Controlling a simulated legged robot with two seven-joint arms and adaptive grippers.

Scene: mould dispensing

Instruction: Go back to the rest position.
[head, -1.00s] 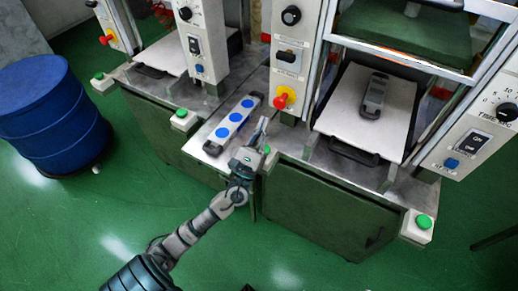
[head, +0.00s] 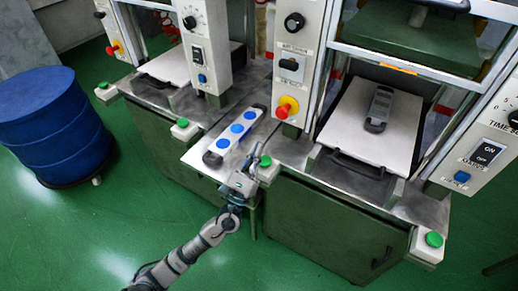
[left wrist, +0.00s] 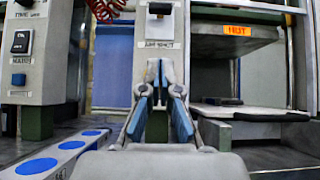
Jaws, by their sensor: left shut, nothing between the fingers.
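My left gripper (head: 257,150) is in the head view at the front edge of the metal bench, its fingers closed together and empty. In the left wrist view its fingers (left wrist: 160,75) point forward with nothing between them. A pale mould (head: 236,131) with several blue round spots lies on the bench just left of and beyond the gripper, apart from it. The same mould shows at the lower left of the left wrist view (left wrist: 60,156). My right gripper is in neither view.
A grey mould (head: 380,106) lies on the white plate (head: 350,140) of the right press. Green buttons (head: 434,239) and control columns (head: 291,65) line the bench. A blue drum (head: 50,120) stands at left. The green floor (head: 90,235) is clear in front of the bench.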

